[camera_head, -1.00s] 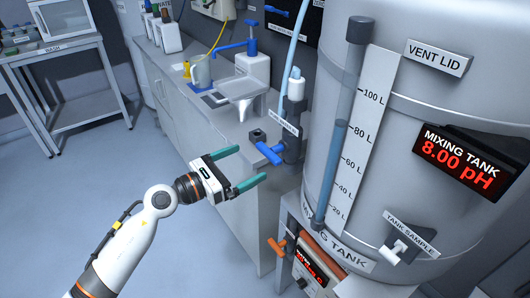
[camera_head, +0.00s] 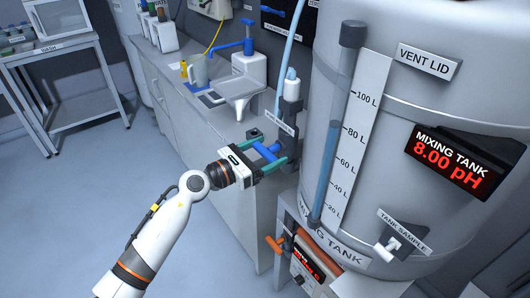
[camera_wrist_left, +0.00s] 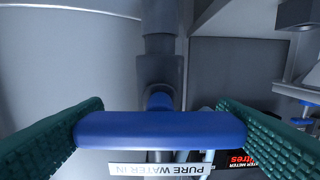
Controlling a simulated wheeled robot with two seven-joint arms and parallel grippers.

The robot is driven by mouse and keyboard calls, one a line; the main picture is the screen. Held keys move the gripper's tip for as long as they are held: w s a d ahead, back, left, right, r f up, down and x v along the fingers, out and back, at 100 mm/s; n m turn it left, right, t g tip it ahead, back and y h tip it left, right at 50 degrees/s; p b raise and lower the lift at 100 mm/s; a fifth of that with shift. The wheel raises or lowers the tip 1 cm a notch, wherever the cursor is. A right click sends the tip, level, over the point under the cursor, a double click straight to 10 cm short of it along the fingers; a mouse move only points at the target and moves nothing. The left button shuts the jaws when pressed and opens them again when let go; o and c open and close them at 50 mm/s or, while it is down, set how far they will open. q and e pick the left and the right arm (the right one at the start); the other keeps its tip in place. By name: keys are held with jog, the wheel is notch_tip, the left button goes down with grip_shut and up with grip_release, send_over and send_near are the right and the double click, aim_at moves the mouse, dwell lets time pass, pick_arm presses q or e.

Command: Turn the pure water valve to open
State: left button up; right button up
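The pure water valve has a blue bar handle (camera_head: 264,152) on a dark grey pipe fitting at the left side of the mixing tank. It also shows in the left wrist view (camera_wrist_left: 160,130), lying crosswise, with an upside-down "PURE WATER IN" label (camera_wrist_left: 158,170) behind it. My left gripper (camera_head: 277,150) is open, with its green fingers on either side of the handle. In the left wrist view the fingers (camera_wrist_left: 160,112) flank the two ends of the handle, close to them; I cannot tell whether they touch. My right gripper is not in view.
The mixing tank (camera_head: 390,130), reading 8.00 pH, stands on the right. A counter (camera_head: 185,100) with a sink and blue tap (camera_head: 240,46) runs behind the gripper. An orange handle (camera_head: 275,245) sits below. The floor on the left is clear.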

pick_arm(q)
jog(key=shift+c, duration=0.9)
jog(key=n+p, duration=0.2)
jog(key=shift+r+n, duration=0.15)
jog(key=shift+n, duration=0.15)
jog(key=n+p, duration=0.4)
jog(key=n, duration=0.1)
jog(key=n+p, duration=0.3)
jog(key=n, duration=0.2)
jog(key=shift+n, duration=0.4)
jog(key=shift+n+p, duration=1.1)
jog(key=shift+n, duration=0.9)
